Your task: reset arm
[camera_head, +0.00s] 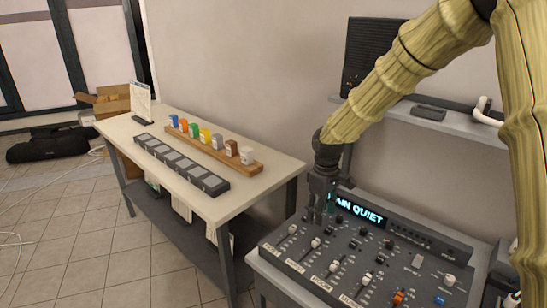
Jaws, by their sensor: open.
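My arm comes in from the top right, covered in a yellowish ribbed sleeve. My gripper (320,212) points down over the back left part of a mixing console (345,262). It is open, and I see nothing held in it. The fingertips are close to the console's upper left knobs; I cannot tell whether they touch. The console carries several white faders, dark knobs, an orange knob and a blue one. A lit display reading "...IN QUIET" (358,212) stands at its back edge, its left end hidden by my gripper.
A shelf (455,122) with a dark speaker (370,52) and a white headset-like item (487,112) is on the wall behind. To the left, a table (140,128) bears a wooden rack (254,167) of colored blocks and a dark pad strip (180,161).

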